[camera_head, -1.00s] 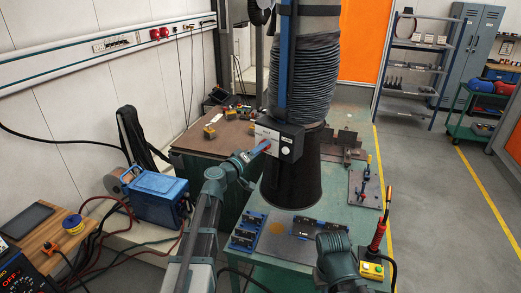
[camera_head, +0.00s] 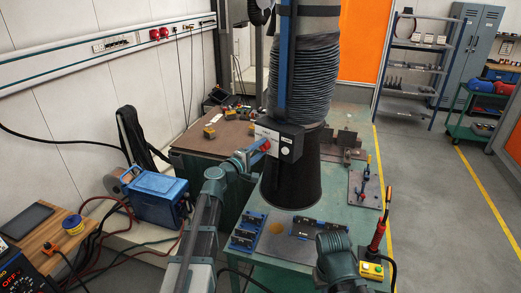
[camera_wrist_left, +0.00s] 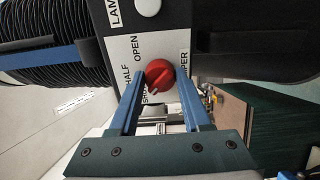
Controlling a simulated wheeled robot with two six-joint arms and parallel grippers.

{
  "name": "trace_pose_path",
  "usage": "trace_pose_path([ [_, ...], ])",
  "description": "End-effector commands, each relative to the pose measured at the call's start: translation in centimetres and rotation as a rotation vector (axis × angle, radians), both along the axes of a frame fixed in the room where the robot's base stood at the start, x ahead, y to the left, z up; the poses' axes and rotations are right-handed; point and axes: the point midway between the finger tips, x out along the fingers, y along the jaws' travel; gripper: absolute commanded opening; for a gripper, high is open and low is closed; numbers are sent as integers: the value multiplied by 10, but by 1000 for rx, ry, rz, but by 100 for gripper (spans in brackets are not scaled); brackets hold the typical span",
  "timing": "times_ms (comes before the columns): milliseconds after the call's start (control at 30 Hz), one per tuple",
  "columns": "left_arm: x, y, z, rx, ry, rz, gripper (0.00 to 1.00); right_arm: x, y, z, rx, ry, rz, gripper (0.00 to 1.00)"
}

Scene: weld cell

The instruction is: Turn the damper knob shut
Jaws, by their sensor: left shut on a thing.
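The red damper knob (camera_wrist_left: 159,73) sits on the pale face of a control box (camera_head: 279,138) on the fume duct. My left gripper (camera_wrist_left: 161,76) is shut on it, one blue finger on each side; in the head view the gripper (camera_head: 251,155) reaches the box from the left. The labels OPEN, HALF and a partly covered SHUT run along the knob's left side in the wrist view. The knob's ridge lies slanted, its lower end toward the SHUT label; I cannot tell exactly where it points.
The black hood (camera_head: 291,184) hangs below the ribbed duct (camera_head: 305,72) over the green bench (camera_head: 333,218). A blue case (camera_head: 157,197) stands at left. A red torch handle (camera_head: 377,236) and yellow button box (camera_head: 371,270) are at the bench's right corner.

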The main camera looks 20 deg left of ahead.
Motion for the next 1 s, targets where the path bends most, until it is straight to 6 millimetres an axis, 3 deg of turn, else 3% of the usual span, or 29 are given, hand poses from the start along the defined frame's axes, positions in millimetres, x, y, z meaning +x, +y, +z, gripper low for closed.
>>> trace_pose_path([
  [467,-1,0,0,-11,5,1,0,0,0,0,0,0,0,0],
  [500,-1,0,0,-11,5,1,52,0,0,0,0,0,0,0],
  [633,0,0,0,-11,5,1,75,0,0,0,0,0,0,0],
  [1000,-4,1,0,-10,4,1,78,0,0,0,0,0,0,0],
])
